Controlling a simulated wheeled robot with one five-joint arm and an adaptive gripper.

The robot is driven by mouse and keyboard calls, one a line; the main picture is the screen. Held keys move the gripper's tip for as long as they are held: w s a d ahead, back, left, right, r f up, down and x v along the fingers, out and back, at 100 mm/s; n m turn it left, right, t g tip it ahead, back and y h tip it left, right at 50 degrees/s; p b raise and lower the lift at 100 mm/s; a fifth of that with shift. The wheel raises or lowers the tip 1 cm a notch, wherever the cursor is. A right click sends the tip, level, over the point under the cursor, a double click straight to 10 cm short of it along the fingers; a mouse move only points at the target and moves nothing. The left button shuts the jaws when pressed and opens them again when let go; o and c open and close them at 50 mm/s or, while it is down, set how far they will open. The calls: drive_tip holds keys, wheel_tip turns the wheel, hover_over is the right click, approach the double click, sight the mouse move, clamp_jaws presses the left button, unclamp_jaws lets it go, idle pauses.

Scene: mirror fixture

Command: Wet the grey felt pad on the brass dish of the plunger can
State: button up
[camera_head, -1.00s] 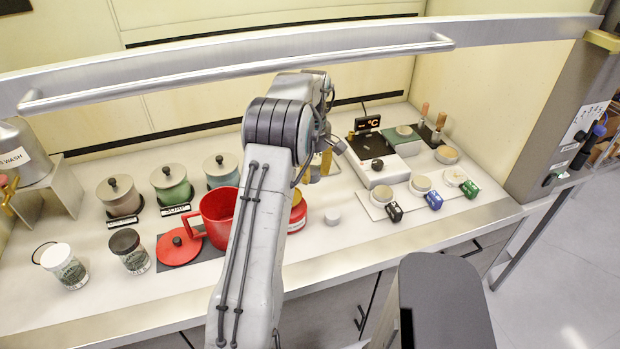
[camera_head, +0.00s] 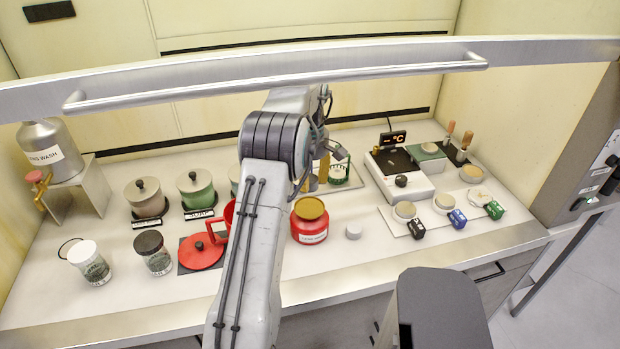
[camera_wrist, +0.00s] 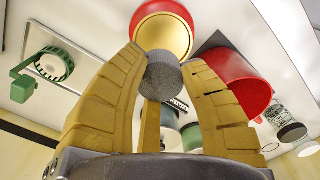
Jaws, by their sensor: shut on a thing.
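The red plunger can (camera_head: 309,228) stands upright on the bench, with its round brass dish (camera_head: 309,208) on top. In the wrist view the brass dish (camera_wrist: 163,36) faces me inside the can's red rim, beyond my fingertips. My gripper (camera_wrist: 164,78) is shut on the round grey felt pad (camera_wrist: 165,70), held between its yellow fingertips. The pad overlaps the dish's edge in that view, and I cannot tell whether they touch. In the head view my gripper (camera_head: 320,170) is partly behind my arm, behind the can, and the pad cannot be made out.
A green-and-white fixture (camera_head: 340,172) stands behind. A hotplate (camera_head: 400,178) and labelled blocks are farther right.

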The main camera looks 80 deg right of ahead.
sight(309, 208)
drive_tip(key=shift+a, duration=0.25)
drive_tip(key=shift+f+n, duration=0.1)
drive_tip(key=shift+n, duration=0.2)
drive_tip(key=shift+f, duration=0.1)
wheel_tip(309, 208, down, 6)
drive_tip(key=b, duration=0.5)
drive_tip(key=shift+r+b, duration=0.2)
drive_tip(key=shift+b, duration=0.2)
drive_tip(key=shift+a+f+b, duration=0.1)
drive_tip(key=shift+f+b, duration=0.55)
drive_tip(key=shift+f, duration=0.45)
idle(2.1)
drive_tip(key=shift+r+p, duration=3.45)
drive_tip(key=shift+r, duration=0.1)
